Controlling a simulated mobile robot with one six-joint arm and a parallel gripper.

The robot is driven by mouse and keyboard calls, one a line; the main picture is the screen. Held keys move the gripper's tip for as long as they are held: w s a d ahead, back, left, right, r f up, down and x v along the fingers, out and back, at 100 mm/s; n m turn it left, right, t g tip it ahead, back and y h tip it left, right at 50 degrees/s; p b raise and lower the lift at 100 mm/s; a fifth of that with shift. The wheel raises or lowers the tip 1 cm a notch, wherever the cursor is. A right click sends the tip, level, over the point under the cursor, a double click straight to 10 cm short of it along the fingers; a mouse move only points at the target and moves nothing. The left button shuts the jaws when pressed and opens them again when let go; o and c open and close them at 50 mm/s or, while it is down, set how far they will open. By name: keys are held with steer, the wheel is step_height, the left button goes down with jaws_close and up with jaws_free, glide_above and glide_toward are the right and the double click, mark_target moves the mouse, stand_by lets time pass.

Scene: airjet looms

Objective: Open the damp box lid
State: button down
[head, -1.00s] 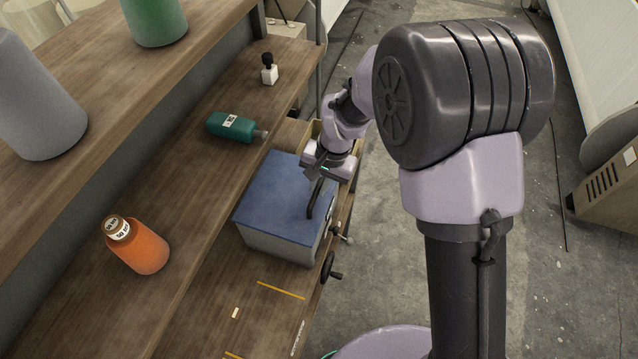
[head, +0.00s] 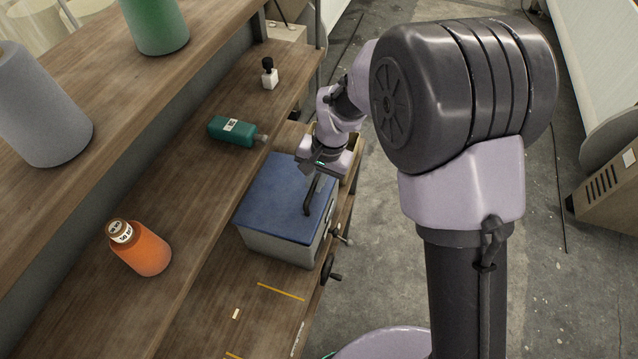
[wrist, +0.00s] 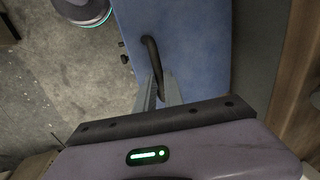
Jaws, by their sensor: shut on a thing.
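The damp box is a grey box (head: 275,246) with a flat blue lid (head: 272,195), on the lower wooden shelf. The lid looks down on the box; I see no clear gap. A dark curved handle (head: 308,203) stands along the lid's right side and also shows in the wrist view (wrist: 152,52). My gripper (head: 315,178) is over the lid's right far part, shut on the handle. In the wrist view, my gripper's fingers (wrist: 161,92) close around the handle's near end, and their tips partly hide it.
On the middle shelf are a teal bottle lying down (head: 232,131), a small white bottle with a black cap (head: 269,74) and an orange bottle (head: 142,250). An open box (head: 350,150) stands behind my gripper. Dark knobs (head: 330,268) stick out near the shelf's edge.

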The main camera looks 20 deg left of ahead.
steer(key=a+r+p, duration=0.3)
steer(key=a+r, duration=0.4)
steer(key=shift+a+r, duration=0.15)
steer(key=shift+r, duration=0.2)
steer(key=shift+w, duration=0.1)
